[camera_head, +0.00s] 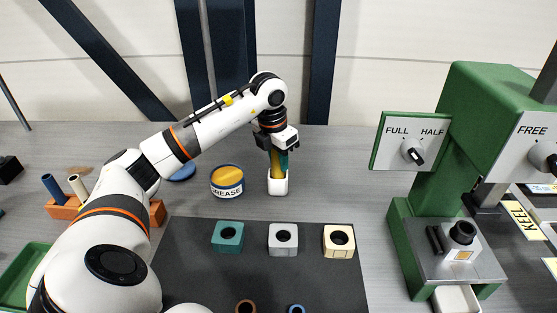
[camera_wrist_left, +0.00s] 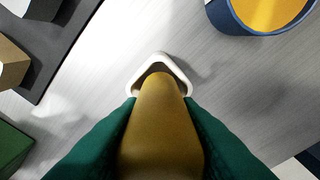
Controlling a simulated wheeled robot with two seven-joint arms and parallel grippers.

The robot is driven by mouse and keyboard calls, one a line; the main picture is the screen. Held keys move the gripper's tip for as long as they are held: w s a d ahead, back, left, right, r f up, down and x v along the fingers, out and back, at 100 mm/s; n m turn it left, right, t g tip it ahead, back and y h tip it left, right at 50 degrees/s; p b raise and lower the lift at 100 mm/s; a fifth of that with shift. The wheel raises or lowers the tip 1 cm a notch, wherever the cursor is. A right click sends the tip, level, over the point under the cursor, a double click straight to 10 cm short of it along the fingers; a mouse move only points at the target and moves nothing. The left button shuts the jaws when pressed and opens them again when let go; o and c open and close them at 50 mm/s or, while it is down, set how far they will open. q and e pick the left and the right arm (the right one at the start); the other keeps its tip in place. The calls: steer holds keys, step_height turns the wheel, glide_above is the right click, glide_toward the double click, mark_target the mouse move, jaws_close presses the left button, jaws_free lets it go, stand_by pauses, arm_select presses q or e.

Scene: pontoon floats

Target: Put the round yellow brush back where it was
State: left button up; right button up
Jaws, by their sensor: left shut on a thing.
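My left gripper (camera_head: 280,160) is shut on the round yellow brush (camera_head: 275,168) and holds it upright. The brush's lower end is at the mouth of a small white holder (camera_head: 278,187) on the bench; it looks to be in it, but how deep I cannot tell. In the left wrist view the yellow brush (camera_wrist_left: 160,125) lies between the green fingers (camera_wrist_left: 160,140). Its far end overlaps the three-cornered white rim of the holder (camera_wrist_left: 185,78). My right gripper is not in view.
A blue tin of grease (camera_head: 227,188) stands close to the left of the holder. Teal, grey and cream blocks with holes (camera_head: 283,240) sit on a dark mat (camera_head: 195,270) in front. A green press (camera_head: 445,190) stands at the right. Bare bench lies right of the holder.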

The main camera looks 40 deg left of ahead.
arm_select(q)
steer(key=shift+f, duration=0.4)
steer(key=shift+f, duration=0.15)
steer(key=o, duration=1)
steer(key=shift+c, duration=0.2)
steer(key=r, duration=0.4)
steer(key=s+r, duration=0.1)
steer(key=r, duration=0.7)
steer(key=shift+s+r, duration=0.1)
steer(key=shift+s, duration=0.3)
